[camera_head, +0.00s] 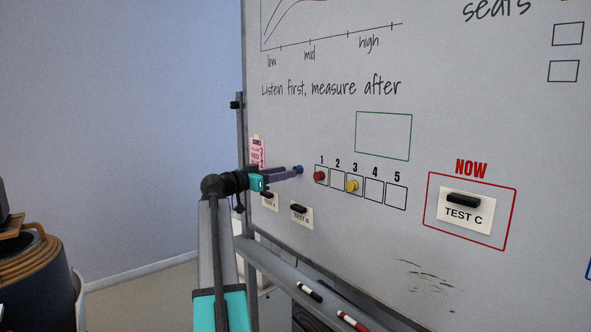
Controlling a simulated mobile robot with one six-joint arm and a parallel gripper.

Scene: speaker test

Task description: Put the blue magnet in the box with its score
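The blue magnet (298,169) is at the tips of my gripper (294,171), just left of the row of score boxes (374,189). The purple fingers look closed on it; whether it touches the whiteboard I cannot tell. The boxes are numbered 1 to 5. A red magnet (320,176) is in box 1 and a yellow magnet (352,185) is in box 3. Boxes 2, 4 and 5 show no magnet. A pink note (257,152) hangs at the board's left edge, its small text mostly unreadable and its lower part near my gripper.
A TEST C card (465,212) under a black magnet sits in the red NOW frame. The TEST A card (270,203) and TEST B card (301,216) are below my gripper. A black marker (309,292) and a red marker (352,321) lie on the tray below. A green rectangle (383,135) is empty.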

